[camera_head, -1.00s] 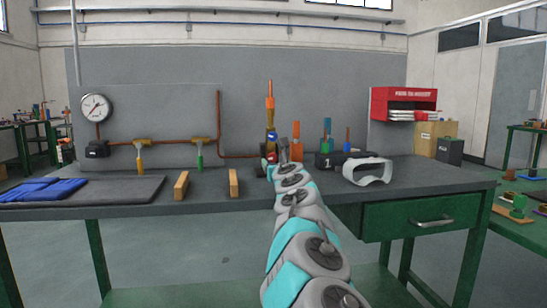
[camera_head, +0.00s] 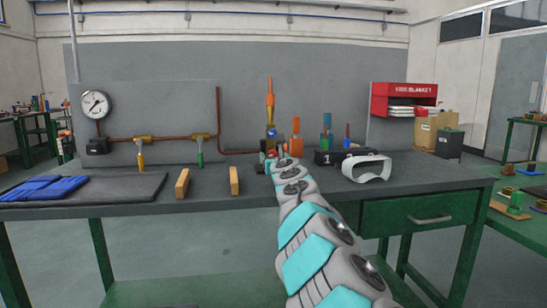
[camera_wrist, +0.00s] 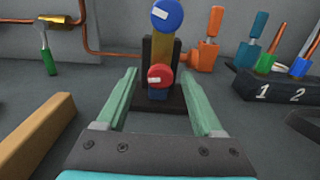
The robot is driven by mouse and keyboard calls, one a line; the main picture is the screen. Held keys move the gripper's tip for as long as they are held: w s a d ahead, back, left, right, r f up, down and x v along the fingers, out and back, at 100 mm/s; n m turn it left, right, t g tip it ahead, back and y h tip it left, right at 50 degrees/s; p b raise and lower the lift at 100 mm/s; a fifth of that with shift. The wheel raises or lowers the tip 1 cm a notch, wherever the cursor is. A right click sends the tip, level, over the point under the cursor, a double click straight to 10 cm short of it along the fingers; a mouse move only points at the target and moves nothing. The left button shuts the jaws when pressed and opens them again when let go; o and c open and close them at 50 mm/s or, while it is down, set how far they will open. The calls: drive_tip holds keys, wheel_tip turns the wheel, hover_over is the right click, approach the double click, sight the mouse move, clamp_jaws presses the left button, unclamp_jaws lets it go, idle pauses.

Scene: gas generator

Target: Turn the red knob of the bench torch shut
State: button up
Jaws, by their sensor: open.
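The bench torch (camera_head: 270,112) stands upright at the back of the bench, with an orange upper part and a dark base. In the wrist view its red knob (camera_wrist: 160,77) faces me, low on the body, with a white mark lying nearly level. A blue knob (camera_wrist: 167,15) sits above it. My gripper (camera_wrist: 158,85) is open, its two pale green fingers spread on either side of the red knob, apart from it as far as I can see. In the head view my arm partly hides the torch's lower part.
A numbered block (camera_wrist: 270,88) with coloured handled tools stands to the right. Wooden blocks (camera_wrist: 32,133) lie to the left, and a copper pipe (camera_head: 218,115) runs behind. White goggles (camera_head: 366,168) lie on the bench (camera_head: 130,203) at right.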

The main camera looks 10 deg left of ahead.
drive_tip(key=shift+c, duration=0.3)
clamp_jaws()
drive_tip(key=shift+m, duration=0.3)
drive_tip(key=m, duration=0.4)
drive_tip(key=shift+a+m, duration=0.1)
drive_tip(key=shift+m, duration=0.3)
drive_tip(key=m, duration=0.4)
drive_tip(key=shift+m, duration=0.3)
drive_tip(key=m, duration=0.4)
drive_tip(key=shift+m, duration=0.3)
drive_tip(key=m, duration=0.4)
drive_tip(key=shift+m, duration=0.4)
